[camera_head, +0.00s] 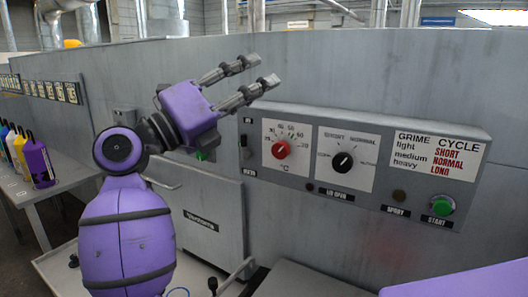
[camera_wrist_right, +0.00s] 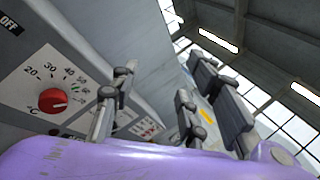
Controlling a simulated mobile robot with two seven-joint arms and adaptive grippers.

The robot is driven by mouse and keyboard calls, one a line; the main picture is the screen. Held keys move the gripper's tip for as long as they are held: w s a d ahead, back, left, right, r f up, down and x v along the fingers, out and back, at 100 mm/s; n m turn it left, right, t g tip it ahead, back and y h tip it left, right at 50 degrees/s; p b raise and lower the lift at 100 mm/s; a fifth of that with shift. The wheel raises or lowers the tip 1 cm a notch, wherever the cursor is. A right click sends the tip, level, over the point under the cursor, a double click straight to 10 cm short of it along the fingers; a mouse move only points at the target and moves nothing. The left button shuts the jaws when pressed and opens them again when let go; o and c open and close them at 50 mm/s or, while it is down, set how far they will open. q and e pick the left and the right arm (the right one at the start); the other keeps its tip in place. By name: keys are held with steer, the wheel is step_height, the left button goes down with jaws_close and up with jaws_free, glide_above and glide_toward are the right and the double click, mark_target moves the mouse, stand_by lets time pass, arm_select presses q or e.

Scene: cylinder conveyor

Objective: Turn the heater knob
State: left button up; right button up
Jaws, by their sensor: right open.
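The heater knob is a round red knob (camera_head: 281,150) with a °C number scale around it, on the grey control panel (camera_head: 375,198). It also shows at the left of the right wrist view (camera_wrist_right: 53,101), with nothing touching it. My right gripper (camera_head: 258,74) is open and empty, with purple housing and dark jointed fingers. It is up and to the left of the knob in the head view, its fingers pointing up and right. In the right wrist view the fingers stand to the right of the knob. My left gripper is not in view.
Right of the red knob are a black knob (camera_head: 343,162), a green button (camera_head: 441,206) and a grime cycle sign (camera_head: 437,156). A switch (camera_head: 245,150) is to its left. Coloured bottles (camera_head: 37,163) stand on a table at the far left. Space before the panel looks clear.

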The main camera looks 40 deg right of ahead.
mark_target(276, 152)
steer(key=w+f+n+t+y, duration=0.1)
steer(key=w+f+y, duration=0.15)
steer(key=f, duration=0.45)
steer(key=w+f+n+t+y, duration=0.1)
steer(key=f+y, duration=0.3)
steer(key=f, duration=0.3)
steer(key=shift+n, duration=0.3)
steer(key=x, duration=0.5)
steer(key=p+x, duration=0.1)
steer(key=x, duration=0.1)
steer(key=shift+s+d+r, duration=0.15)
steer(key=shift+d, duration=0.6)
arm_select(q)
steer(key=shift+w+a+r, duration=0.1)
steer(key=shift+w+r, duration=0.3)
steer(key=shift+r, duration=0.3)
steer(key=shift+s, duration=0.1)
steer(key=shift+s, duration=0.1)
arm_select(e)
steer(key=shift+c, duration=0.5)
